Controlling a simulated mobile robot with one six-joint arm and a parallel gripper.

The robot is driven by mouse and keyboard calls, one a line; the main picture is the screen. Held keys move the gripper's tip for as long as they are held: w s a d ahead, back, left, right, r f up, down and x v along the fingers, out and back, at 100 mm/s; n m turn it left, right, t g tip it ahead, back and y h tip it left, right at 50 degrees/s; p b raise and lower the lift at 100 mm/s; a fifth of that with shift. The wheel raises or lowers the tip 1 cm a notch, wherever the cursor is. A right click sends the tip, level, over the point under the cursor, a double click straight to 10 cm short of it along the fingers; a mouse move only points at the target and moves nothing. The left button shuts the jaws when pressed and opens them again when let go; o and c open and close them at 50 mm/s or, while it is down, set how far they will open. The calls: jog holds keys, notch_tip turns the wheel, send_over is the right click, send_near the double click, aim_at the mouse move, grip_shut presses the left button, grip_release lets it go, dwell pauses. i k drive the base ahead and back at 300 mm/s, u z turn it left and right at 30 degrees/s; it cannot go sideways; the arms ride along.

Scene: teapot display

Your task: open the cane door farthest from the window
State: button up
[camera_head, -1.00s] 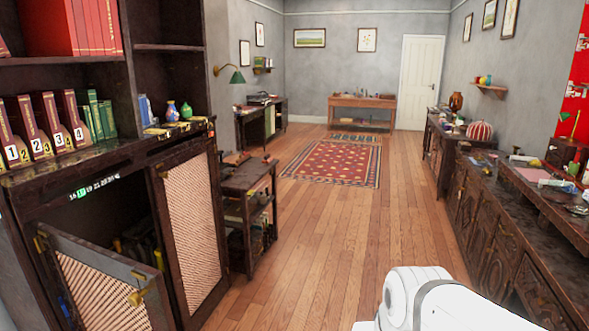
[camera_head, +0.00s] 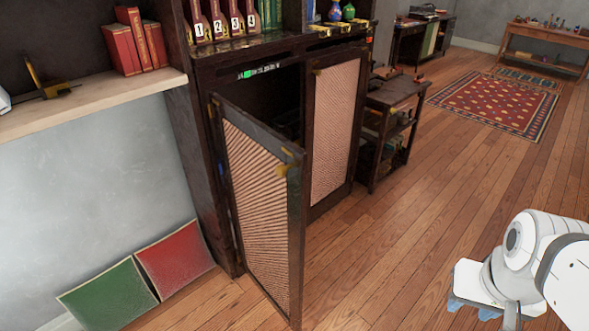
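A dark wooden cabinet with two cane doors stands in the middle of the head view. The left cane door (camera_head: 261,205) stands open, swung out toward the camera, with its hinge side at the left and a brass-coloured fitting near its free top corner. The right cane door (camera_head: 334,127) looks closed or nearly so. The dark inside of the cabinet (camera_head: 281,100) shows between them. No window is in view, so I cannot tell which door is farthest from it. White links of my arm show at the lower right, apart from both doors. My gripper cannot be made out.
A small dark side table (camera_head: 393,92) stands right of the cabinet. Green (camera_head: 108,296) and red (camera_head: 174,257) panels lean against the wall at the lower left. A pale shelf (camera_head: 90,103) juts out above them. Wooden floor (camera_head: 400,235) is clear before the cabinet, toward the patterned rug (camera_head: 495,105).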

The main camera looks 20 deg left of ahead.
aim_at(334, 83)
jog(key=u, duration=1.45)
jog(key=k, duration=0.5)
jog(key=z, duration=1.3)
jog(key=i, duration=2.65)
